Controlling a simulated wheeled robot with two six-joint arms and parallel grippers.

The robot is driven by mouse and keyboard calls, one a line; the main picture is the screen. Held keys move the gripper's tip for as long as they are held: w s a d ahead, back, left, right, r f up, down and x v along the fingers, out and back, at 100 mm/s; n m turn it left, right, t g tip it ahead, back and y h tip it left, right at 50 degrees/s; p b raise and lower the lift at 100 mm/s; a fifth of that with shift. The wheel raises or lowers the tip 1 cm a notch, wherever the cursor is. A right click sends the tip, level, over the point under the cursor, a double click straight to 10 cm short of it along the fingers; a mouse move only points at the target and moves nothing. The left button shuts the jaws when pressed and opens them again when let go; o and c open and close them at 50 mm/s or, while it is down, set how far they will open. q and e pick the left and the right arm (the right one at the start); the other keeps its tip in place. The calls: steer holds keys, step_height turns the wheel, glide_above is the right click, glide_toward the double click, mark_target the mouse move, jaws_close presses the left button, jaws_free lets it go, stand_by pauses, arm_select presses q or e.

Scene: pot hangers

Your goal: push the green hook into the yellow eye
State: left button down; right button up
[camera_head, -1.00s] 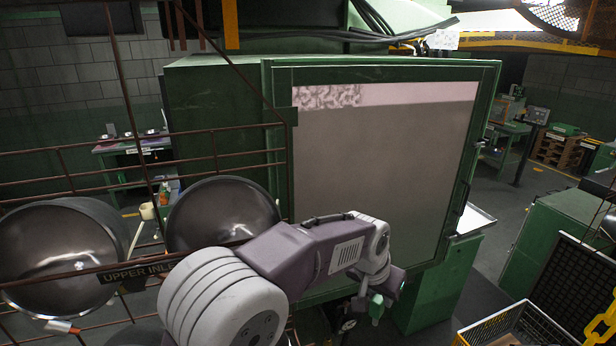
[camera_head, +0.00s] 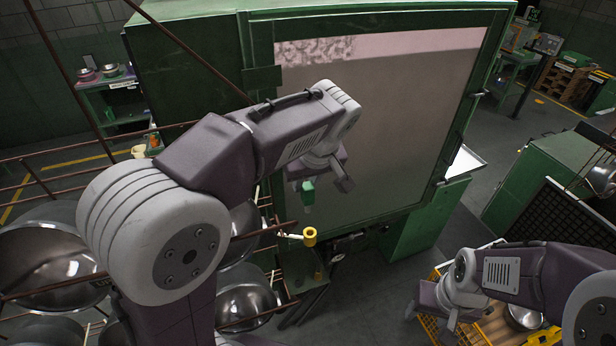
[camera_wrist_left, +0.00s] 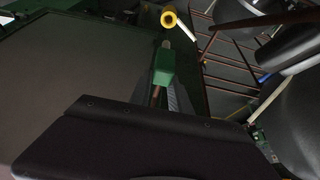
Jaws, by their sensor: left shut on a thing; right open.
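The green hook (camera_head: 308,193) hangs below my left gripper (camera_head: 312,180), which is shut on it in front of the large green cabinet. The hook's green block also shows in the left wrist view (camera_wrist_left: 163,66), with a pale tip pointing toward the yellow eye. The yellow eye (camera_head: 310,236) is a short ring at the end of a brown rail, below the hook in the head view. It also shows in the left wrist view (camera_wrist_left: 168,19), beyond the hook's tip. A gap shows between hook and eye in both views. My right gripper (camera_head: 431,314) is open and empty at the lower right.
Metal bowls (camera_head: 247,300) hang among brown rails at the lower left, close to my left arm. The green cabinet (camera_head: 400,110) stands behind the hook. A yellow crate (camera_head: 493,338) with metal pots lies under my right arm.

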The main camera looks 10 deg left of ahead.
mark_target(308, 203)
arm_select(q)
steer(key=shift+s+a, duration=0.1)
steer(key=shift+s+d, duration=0.2)
steer(key=shift+s, duration=0.05)
steer(key=shift+s+d+f+b, duration=0.2)
steer(key=shift+d+f+b, duration=0.1)
steer(key=shift+b, duration=0.25)
steer(key=f+b, duration=0.4)
steer(key=f, duration=0.1)
steer(key=shift+w+a+f+b, duration=0.1)
steer(key=shift+w+a+b, duration=0.05)
steer(key=shift+w+b, duration=0.15)
steer(key=shift+s+d, duration=0.2)
steer(key=shift+d, duration=0.05)
steer(key=shift+a, duration=0.2)
steer(key=shift+d, duration=0.15)
steer(key=shift+w, duration=0.1)
